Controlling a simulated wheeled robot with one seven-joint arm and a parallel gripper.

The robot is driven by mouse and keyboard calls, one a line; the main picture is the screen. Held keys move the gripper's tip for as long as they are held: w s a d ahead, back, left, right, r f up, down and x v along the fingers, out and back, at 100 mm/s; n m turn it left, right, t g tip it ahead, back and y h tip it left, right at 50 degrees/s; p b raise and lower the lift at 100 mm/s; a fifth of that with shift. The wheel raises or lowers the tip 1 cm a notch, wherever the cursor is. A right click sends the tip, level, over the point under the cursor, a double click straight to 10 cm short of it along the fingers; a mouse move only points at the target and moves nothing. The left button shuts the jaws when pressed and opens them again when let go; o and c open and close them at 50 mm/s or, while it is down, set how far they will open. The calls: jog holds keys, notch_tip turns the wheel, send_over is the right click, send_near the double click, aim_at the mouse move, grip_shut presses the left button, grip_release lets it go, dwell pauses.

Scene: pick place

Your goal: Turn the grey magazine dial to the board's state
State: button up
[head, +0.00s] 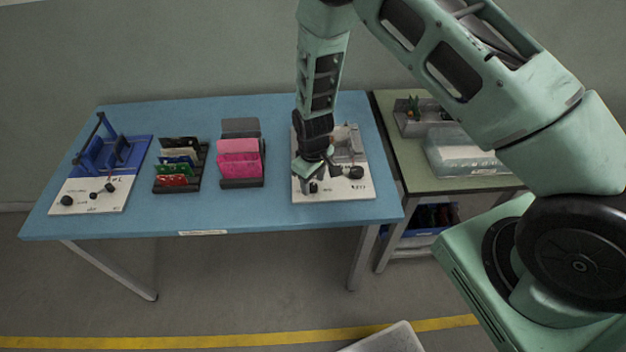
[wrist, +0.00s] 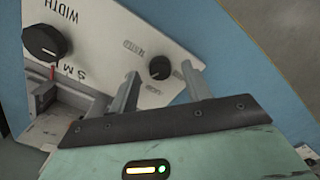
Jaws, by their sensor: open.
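The grey magazine (head: 352,150) stands on a white base plate (head: 335,194) at the right end of the blue table. Its small black dial (wrist: 160,68) has printed labels around it; one looks like "TESTED", the others are too small to read. The dial also shows at the plate's front in the head view (head: 313,188). A larger black knob (wrist: 45,42) marked WIDTH, with S and M beside a red pointer, sits on the same plate. My gripper (wrist: 161,72) is open and empty, above the plate, with the small dial between its fingertips in the wrist view. I cannot tell the remaining height.
A blue magazine (head: 131,155) with its own knobs stands at the table's left end. A rack of several coloured boards (head: 178,166) and a rack with pink boards (head: 240,160) stand between. A green side table (head: 395,110) with bins is at right. Blue tabletop (head: 275,200) is clear left of the plate.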

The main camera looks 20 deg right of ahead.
jog(key=shift+f, duration=0.6)
jog(key=c, duration=1)
jog(key=shift+m, duration=0.3)
jog(key=m+b, duration=0.2)
jog(key=m, duration=0.3)
jog(key=m+b, duration=0.1)
jog(key=m, duration=0.5)
jog(key=shift+r, duration=0.1)
jog(key=shift+m, duration=0.3)
